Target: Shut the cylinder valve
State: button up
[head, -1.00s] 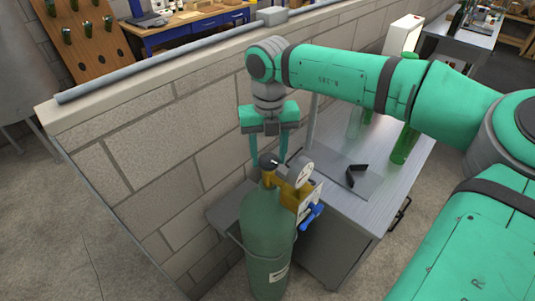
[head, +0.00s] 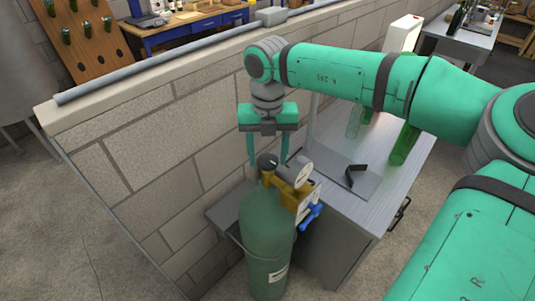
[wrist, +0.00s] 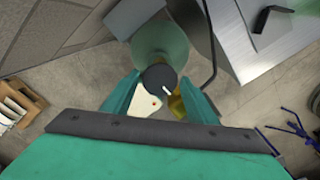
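The green gas cylinder (head: 266,232) stands upright beside the block wall, a strap around it. Its valve has a dark round knob (head: 266,161) on top of a brass body (head: 287,188). A round gauge (head: 300,170) and a blue lever (head: 310,216) sit to the right. My gripper (head: 268,164) points down over the valve, one finger on each side of the knob. In the wrist view the knob (wrist: 159,78), with a white mark, lies between the spread fingertips. Narrow gaps seem to show beside it; contact is hard to tell.
A grey bench (head: 350,205) stands right of the cylinder with a black bracket (head: 356,175) and green bottles (head: 404,145) on it. The block wall (head: 150,150) runs close on the left, topped by a grey pipe (head: 160,58).

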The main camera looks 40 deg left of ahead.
aim_at(267, 159)
notch_tip(267, 159, up, 11)
dwell(0.8)
jog(key=shift+f, duration=0.1)
